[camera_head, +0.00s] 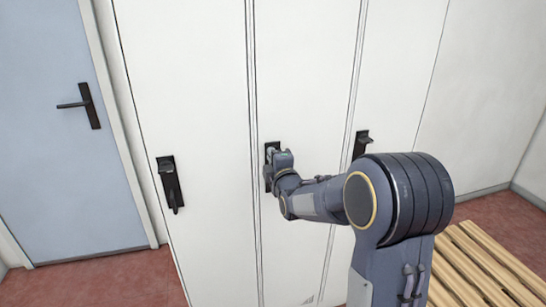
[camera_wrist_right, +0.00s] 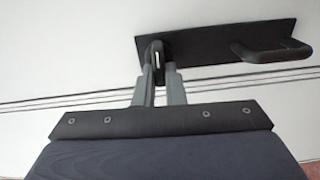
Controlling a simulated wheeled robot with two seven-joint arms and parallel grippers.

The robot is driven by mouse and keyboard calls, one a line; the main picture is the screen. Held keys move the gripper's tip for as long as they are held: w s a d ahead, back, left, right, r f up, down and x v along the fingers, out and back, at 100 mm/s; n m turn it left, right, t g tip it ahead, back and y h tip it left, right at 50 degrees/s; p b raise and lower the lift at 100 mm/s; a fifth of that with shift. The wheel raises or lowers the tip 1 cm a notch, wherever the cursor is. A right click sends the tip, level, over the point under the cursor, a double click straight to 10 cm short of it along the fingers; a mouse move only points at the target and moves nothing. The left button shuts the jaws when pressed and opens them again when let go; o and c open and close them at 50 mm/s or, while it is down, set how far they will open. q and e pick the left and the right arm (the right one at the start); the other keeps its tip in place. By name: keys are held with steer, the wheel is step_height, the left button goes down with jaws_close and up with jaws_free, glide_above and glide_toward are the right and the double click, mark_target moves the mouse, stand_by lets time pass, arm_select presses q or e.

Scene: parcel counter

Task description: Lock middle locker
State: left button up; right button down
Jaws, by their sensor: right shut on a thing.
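The middle locker (camera_head: 300,75) is a tall white door, and it looks shut. Its black lock plate (camera_wrist_right: 215,48) carries a small dark turn knob (camera_wrist_right: 156,48) with a pale mark and a protruding handle (camera_wrist_right: 270,52). My right gripper (camera_wrist_right: 158,75) is shut on the knob, one grey finger on each side. In the head view my right gripper (camera_head: 276,156) is at the upper part of the plate and hides most of it. I cannot tell from the knob whether the door is locked. My left gripper is not in view.
The left locker has a black handle (camera_head: 170,184), and the right locker has another (camera_head: 361,145). A blue-grey door (camera_head: 45,150) with a lever handle stands at the far left. A slatted wooden bench (camera_head: 480,265) is at the lower right.

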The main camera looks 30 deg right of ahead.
steer(key=shift+f+n, duration=0.1)
steer(key=shift+n, duration=0.4)
steer(key=c, duration=1.5)
jaws_free()
steer(key=shift+s, duration=0.1)
steer(key=v, duration=0.7)
steer(key=shift+s+a, duration=0.15)
steer(key=shift+s, duration=0.2)
